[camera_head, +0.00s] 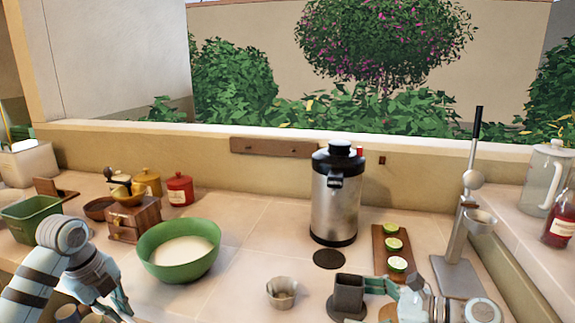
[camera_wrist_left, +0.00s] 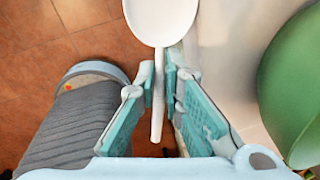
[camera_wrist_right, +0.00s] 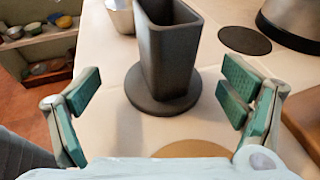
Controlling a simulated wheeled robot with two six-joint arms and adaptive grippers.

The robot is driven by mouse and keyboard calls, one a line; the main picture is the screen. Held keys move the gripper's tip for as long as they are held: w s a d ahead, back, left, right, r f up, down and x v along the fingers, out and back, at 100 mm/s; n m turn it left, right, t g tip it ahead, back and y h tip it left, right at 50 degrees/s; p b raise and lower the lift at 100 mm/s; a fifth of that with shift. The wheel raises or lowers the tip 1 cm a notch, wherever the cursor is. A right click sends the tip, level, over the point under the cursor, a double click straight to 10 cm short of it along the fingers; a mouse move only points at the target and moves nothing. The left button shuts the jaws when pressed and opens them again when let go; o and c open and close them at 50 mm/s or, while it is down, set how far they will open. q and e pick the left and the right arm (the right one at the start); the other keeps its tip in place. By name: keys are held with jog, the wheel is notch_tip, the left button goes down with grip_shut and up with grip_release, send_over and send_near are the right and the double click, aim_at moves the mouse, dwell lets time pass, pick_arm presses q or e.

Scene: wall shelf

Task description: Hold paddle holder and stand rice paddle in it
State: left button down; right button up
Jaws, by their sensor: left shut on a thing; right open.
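The rice paddle (camera_wrist_left: 160,22) is white and shows in the left wrist view, its broad head pointing away from my wrist. My left gripper (camera_wrist_left: 160,85) is shut on its handle. In the head view this gripper (camera_head: 118,305) is at the lower left, in front of the green bowl; I cannot make out the paddle there. The paddle holder (camera_head: 348,297) is a dark grey upright box on a round base, on the counter. It also shows in the right wrist view (camera_wrist_right: 168,50), empty as far as I see. My right gripper (camera_wrist_right: 162,90) is open, its fingers either side of the holder's near side, not touching it.
A green bowl (camera_head: 150,262) of white contents stands left of centre. A small metal cup (camera_head: 282,294) is left of the holder. A steel dispenser (camera_head: 336,200), a board (camera_head: 378,245) with lime halves and a lever press (camera_head: 460,270) stand behind and to the right.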

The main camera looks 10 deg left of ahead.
pick_arm(q)
jog(key=shift+w+r, duration=0.25)
jog(key=shift+w, duration=0.05)
pick_arm(e)
jog(key=shift+w+a, duration=0.5)
jog(key=shift+a, duration=0.1)
jog(key=shift+w+a+f, duration=0.15)
jog(key=shift+w+a, duration=0.05)
jog(key=shift+a, duration=0.2)
pick_arm(q)
jog(key=shift+s+r, duration=0.15)
jog(key=shift+s, duration=0.1)
pick_arm(e)
jog(key=shift+s, duration=0.25)
pick_arm(q)
jog(key=shift+w, duration=0.15)
pick_arm(e)
jog(key=shift+w, duration=0.1)
jog(key=c, duration=1.1)
jog(key=shift+c, duration=1)
